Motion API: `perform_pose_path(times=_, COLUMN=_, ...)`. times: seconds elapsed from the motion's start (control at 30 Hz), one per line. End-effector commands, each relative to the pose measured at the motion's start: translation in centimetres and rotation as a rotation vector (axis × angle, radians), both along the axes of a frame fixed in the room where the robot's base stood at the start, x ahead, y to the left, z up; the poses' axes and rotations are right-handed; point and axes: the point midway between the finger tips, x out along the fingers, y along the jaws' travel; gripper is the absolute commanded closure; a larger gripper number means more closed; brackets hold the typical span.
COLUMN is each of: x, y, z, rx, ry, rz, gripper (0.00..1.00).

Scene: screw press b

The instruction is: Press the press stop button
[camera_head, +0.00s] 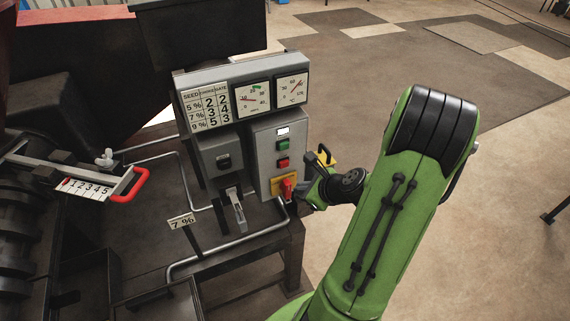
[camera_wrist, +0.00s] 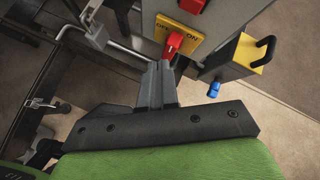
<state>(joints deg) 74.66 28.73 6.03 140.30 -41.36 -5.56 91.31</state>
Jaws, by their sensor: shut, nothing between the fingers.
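The grey control panel (camera_head: 261,170) carries a green button (camera_head: 282,145) with a red button (camera_head: 283,162) below it. No label on either is readable, but the red one looks like the stop button. In the wrist view a red button (camera_wrist: 192,5) shows at the top edge, partly cut off. Below it a red switch handle (camera_wrist: 172,42) sits on a yellow plate (camera_wrist: 184,36); the handle also shows in the head view (camera_head: 287,187). My gripper (camera_wrist: 161,68) is shut and empty, its tips just below the handle; contact cannot be told.
A yellow and black box (camera_wrist: 244,56) with a blue part sits at the panel's right side, close to my gripper. A lever (camera_head: 237,210) stands left of the panel's lower part. A metal pipe (camera_head: 225,248) runs along the bench below. Open floor lies to the right.

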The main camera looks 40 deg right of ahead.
Motion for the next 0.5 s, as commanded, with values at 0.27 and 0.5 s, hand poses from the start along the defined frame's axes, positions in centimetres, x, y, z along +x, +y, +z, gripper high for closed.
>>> perform_pose_path(times=0.27, x=4.0, y=-1.1, z=0.3, rx=-0.001, ry=0.000, rz=0.005, gripper=1.00)
perform_pose_path(times=0.5, x=5.7, y=-1.6, z=0.2, rx=0.000, ry=0.000, rz=0.001, gripper=1.00)
